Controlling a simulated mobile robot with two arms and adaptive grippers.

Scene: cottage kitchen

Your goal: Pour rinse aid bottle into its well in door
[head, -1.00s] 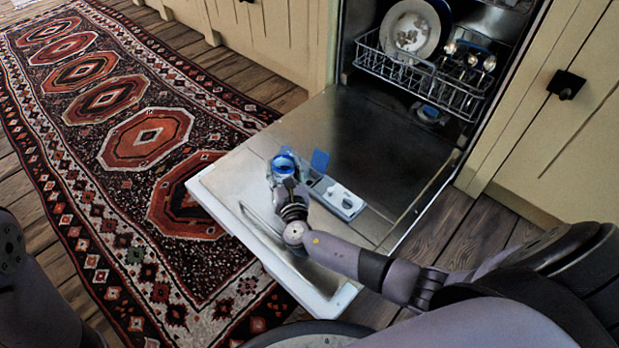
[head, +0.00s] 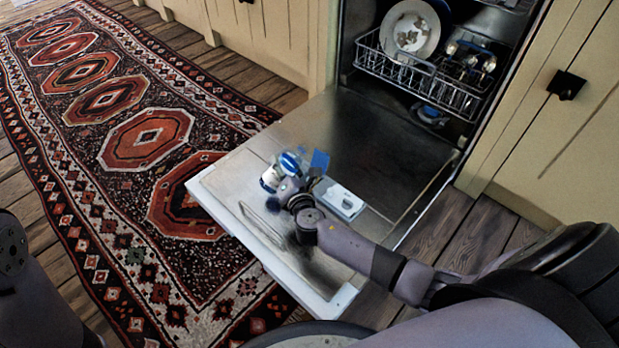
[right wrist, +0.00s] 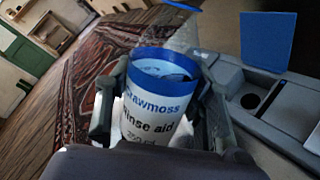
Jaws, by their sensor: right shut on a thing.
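My right gripper (head: 283,184) is shut on the rinse aid bottle (head: 268,181), above the open dishwasher door. In the right wrist view, the white bottle (right wrist: 158,112) with blue trim and "Rinse aid" lettering sits between the two fingers (right wrist: 162,118). The bottle looks tilted in the head view; whether liquid is flowing cannot be seen. The grey dispenser (head: 342,203) is set in the door just right of the gripper. Its blue lid (head: 320,160) stands open. A dark round well (right wrist: 250,100) shows in the right wrist view, right of the bottle. My left gripper is out of view.
The lowered door (head: 225,185) lies flat over the floor. The dishwasher's lower rack (head: 450,95) holds a plate (head: 410,30) and other dishes behind it. A patterned rug (head: 150,135) lies to the left. Cream cabinets flank the dishwasher.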

